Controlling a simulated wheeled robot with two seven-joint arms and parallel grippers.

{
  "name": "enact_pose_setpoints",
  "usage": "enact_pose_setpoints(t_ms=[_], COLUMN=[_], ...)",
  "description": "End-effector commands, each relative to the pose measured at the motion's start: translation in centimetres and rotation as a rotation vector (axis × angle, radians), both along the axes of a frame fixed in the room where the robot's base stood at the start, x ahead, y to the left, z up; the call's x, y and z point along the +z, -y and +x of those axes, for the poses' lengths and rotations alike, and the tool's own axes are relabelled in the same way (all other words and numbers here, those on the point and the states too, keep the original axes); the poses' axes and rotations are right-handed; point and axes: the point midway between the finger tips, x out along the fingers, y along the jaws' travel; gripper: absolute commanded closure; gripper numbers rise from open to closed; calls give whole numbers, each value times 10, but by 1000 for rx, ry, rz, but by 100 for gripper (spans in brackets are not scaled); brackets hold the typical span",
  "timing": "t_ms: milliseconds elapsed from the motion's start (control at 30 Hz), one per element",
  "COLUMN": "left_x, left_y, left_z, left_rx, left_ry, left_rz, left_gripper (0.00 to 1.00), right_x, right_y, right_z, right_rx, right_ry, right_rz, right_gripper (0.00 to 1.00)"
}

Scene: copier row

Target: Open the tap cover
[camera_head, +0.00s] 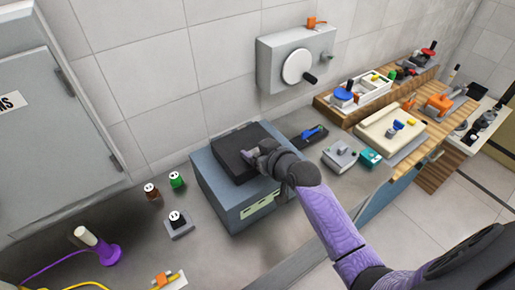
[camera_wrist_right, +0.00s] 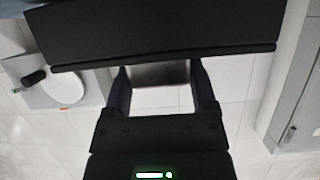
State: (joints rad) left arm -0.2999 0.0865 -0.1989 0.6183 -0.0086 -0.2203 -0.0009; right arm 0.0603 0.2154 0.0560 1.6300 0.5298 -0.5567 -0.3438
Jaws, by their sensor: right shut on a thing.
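A blue-grey box (camera_head: 222,192) stands on the grey counter with a black lid (camera_head: 236,143) on top. Nothing is labelled as the tap cover; this black lid is the cover at my right gripper. My right gripper (camera_head: 250,157) is at the lid's near right edge, its jaws shut on that edge. In the right wrist view the lid is a wide dark slab (camera_wrist_right: 160,28) across the top, and the gripper (camera_wrist_right: 160,78) meets its lower edge. The gripper hides part of the lid's edge. My left gripper is not in view.
A wall unit (camera_head: 272,67) with a white disc and black handle is behind the box. A dark tray (camera_head: 301,142), a grey block (camera_head: 341,157) and a teal block (camera_head: 370,159) stand to the right. Small sockets and a purple-based lamp-like thing (camera_head: 106,252) are left.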

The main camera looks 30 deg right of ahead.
Motion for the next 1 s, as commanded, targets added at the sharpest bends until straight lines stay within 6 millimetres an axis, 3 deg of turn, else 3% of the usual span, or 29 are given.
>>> enact_pose_setpoints(t_ms=[500,700,1000], left_x=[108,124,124], left_y=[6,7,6], left_z=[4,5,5], left_rx=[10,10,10], left_ry=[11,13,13], left_rz=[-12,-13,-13], left_gripper=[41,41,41], right_x=[51,62,74], right_y=[-2,-4,-7], right_z=[17,31,51], right_rx=[0,0,-1], right_ry=[-359,-533,-518], right_rz=[-51,-76,-73], right_gripper=[100,100,100])
